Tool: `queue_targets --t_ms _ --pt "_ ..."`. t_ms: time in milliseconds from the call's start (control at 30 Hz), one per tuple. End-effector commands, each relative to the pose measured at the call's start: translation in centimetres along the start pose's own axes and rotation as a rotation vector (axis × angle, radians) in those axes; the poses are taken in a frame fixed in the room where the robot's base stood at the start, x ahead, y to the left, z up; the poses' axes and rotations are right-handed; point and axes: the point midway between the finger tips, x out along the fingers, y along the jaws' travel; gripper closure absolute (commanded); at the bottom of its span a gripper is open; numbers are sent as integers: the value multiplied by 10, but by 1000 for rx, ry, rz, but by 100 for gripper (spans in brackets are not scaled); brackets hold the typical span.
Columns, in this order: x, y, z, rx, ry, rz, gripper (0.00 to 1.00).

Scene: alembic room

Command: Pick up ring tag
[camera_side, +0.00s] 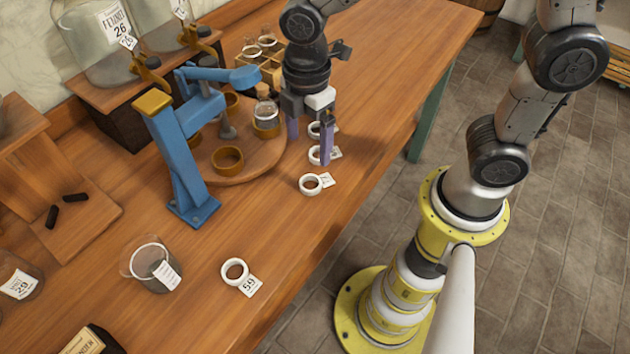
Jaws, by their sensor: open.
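Several white ring tags, each a white ring with a small square paper label, lie on the wooden table. Three form a row by the round board: a near one (311,184), a middle one (314,155) and a far one (315,130). The right finger partly covers the middle and far rings in this view. I cannot tell whether it touches either.
A blue press-like stand (182,150) rises left of my gripper. A round board (262,165) carries brass rings (228,160) and a small jar (266,117). A wooden rack (262,62) with glassware stands behind. A glass beaker (152,264) stands at the front. The table's right edge is near the rings.

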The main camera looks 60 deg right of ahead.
Motion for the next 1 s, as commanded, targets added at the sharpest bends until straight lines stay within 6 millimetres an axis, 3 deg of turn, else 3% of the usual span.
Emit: queue_targets --t_ms 200,467,800,1000 --pt "40 -1 1 2 -3 -4 11" --pt "58 -1 1 2 0 0 11" --pt "101 -4 2 2 1 -1 11" --pt "106 -4 2 2 3 1 11"
